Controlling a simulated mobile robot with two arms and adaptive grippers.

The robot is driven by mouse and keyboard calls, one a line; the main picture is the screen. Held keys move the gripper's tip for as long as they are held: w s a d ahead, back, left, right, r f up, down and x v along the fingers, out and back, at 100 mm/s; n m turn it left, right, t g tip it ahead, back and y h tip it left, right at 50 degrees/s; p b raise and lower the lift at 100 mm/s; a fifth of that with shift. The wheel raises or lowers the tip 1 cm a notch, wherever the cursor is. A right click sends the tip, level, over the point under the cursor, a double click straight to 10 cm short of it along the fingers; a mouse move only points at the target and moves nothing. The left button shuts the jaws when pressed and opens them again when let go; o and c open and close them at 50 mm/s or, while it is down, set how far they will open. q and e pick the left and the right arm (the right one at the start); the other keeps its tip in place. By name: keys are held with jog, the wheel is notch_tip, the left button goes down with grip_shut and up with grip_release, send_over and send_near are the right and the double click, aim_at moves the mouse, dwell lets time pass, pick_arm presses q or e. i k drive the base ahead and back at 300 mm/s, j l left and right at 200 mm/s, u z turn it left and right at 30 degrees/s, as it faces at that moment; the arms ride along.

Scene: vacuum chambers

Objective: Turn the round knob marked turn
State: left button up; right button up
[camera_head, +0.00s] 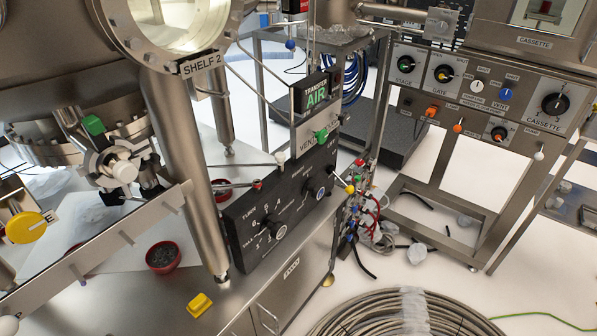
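Neither of my grippers is in view. A round yellow knob (25,228) sits at the left edge, with small dark marks too small to read. A black control panel (300,215) stands in the middle with white lettering. It carries a round dial knob (275,229) at its lower left and another dark knob (317,188) at its right. Nothing is seen touching these knobs.
A steel post (190,160) rises left of the panel. A red bowl (163,257) and a yellow block (199,305) are on the steel bench. A steel cassette console (480,95) with several knobs stands at the right. Coiled cable (400,315) lies on the floor.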

aim_at(277, 229)
jog(key=i+l+u, duration=0.15)
jog(key=u, duration=0.25)
jog(key=i+l+u, duration=0.1)
jog(key=l+u, duration=0.3)
jog(key=i+l+u, duration=0.1)
jog(key=u, duration=0.3)
jog(key=l+u, duration=0.4)
